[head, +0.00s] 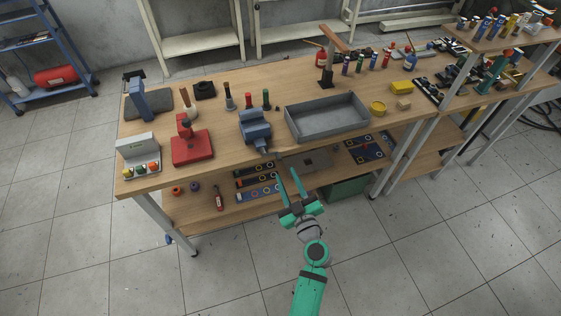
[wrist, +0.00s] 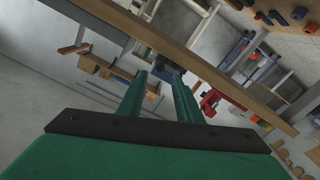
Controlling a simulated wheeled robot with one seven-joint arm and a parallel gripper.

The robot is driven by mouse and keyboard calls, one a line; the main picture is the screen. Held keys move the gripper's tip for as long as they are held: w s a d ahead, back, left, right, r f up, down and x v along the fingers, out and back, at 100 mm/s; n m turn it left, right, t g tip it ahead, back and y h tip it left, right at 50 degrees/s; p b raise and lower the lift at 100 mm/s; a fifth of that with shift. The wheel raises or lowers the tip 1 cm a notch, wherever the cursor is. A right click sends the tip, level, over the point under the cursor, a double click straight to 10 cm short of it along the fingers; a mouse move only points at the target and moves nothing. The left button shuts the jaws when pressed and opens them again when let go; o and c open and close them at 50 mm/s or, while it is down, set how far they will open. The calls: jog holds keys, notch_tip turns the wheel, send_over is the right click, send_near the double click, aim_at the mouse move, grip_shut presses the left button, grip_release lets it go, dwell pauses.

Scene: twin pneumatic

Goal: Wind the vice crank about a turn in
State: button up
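The blue vice (head: 256,128) sits at the front edge of the wooden workbench. Its front end, where a crank would be, points toward me and overhangs the edge; the crank itself is too small to make out clearly. My green gripper (head: 288,170) is in front of the bench, just below and right of the vice's front end. Its two fingers are apart with nothing visible between them. In the wrist view my gripper (wrist: 160,76) is open too, and a small dark part by the bench edge shows near the right fingertip; I cannot tell what it is.
A grey metal tray (head: 326,121) is right of the vice on the workbench (head: 225,165). A red device (head: 192,148) and a control box with coloured buttons (head: 139,155) stand to its left. Shelf items lie below the top. The tiled floor in front is clear.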

aim_at(280, 160)
jog(key=x, duration=0.7)
jog(key=shift+w+a, duration=0.1)
jog(key=shift+w, duration=0.2)
grip_shut()
